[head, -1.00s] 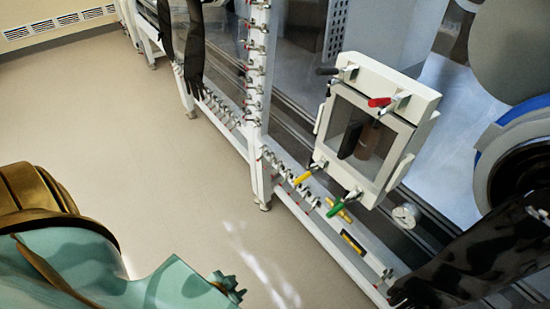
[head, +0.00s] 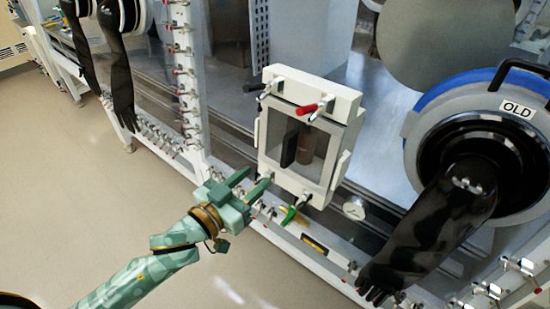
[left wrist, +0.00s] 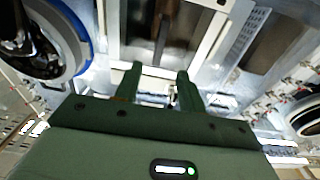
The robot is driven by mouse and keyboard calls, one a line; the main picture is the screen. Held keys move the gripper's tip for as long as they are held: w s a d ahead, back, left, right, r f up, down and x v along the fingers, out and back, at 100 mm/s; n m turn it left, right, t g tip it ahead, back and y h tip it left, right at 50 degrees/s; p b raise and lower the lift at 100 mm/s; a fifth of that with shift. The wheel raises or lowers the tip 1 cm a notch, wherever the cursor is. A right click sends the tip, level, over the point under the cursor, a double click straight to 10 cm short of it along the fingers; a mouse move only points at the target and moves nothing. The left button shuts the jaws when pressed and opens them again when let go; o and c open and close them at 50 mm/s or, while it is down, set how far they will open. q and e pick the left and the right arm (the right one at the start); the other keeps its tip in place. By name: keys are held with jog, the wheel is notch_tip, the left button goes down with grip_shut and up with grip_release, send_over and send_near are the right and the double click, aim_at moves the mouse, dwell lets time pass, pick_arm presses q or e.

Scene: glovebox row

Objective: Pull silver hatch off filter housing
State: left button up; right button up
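The filter housing (head: 341,108) is a pale box on the front of the glovebox row, in the middle of the head view. Its front is a grey-silver framed hatch (head: 263,128) with a clear window; a dark panel and a brown cylinder show behind it. Toggle clamps sit at its edges: a black-handled one (head: 254,87), a red-handled one (head: 307,108) and a green-handled one (head: 289,215). My left gripper (head: 259,175) is open and empty near the hatch's lower left corner, hiding the yellow clamp there. Its open fingers also show in the left wrist view (left wrist: 159,70). My right gripper is out of view.
A black glove (head: 445,215) hangs from a blue-rimmed port labelled OLD (head: 420,130) at right. More black gloves (head: 121,85) hang at upper left. A round gauge (head: 355,208) and small valves line the lower rail. The floor (head: 100,210) at left is clear.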

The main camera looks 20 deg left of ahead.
aim_at(284, 153)
pick_arm(q)
jog(key=x, duration=1.1)
jog(key=shift+w+d+f+b, duration=0.1)
jog(key=shift+w+b, duration=0.2)
grip_shut()
